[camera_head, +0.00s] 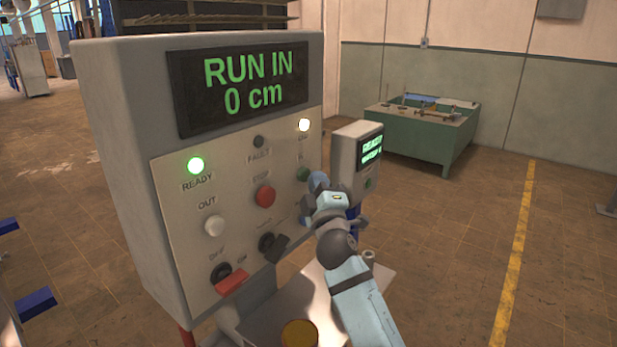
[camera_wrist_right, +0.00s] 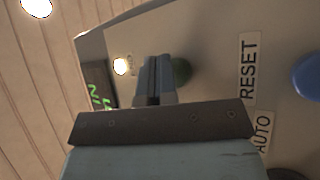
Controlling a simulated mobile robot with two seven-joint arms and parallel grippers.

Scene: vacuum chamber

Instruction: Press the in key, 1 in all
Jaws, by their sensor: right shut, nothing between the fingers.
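The control box (camera_head: 120,130) stands at the left, its display (camera_head: 240,85) reading "RUN IN 0 cm". The green in key (camera_head: 303,174) is at the right of its panel, below a lit lamp, its label hardly readable. It also shows in the wrist view (camera_wrist_right: 181,71), partly covered by my fingers. My right gripper (camera_head: 314,196) is shut and empty, its fingertips (camera_wrist_right: 154,62) pointing at the panel right by the green key. I cannot tell whether they touch it. My left gripper is not in view.
The red stop button (camera_head: 265,196) and white out button (camera_head: 214,226) sit left of the green key. A blue button (camera_wrist_right: 307,77) lies near the RESET label. A smaller box (camera_head: 345,150) stands close behind my right gripper. A green bench (camera_head: 420,140) is farther back.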

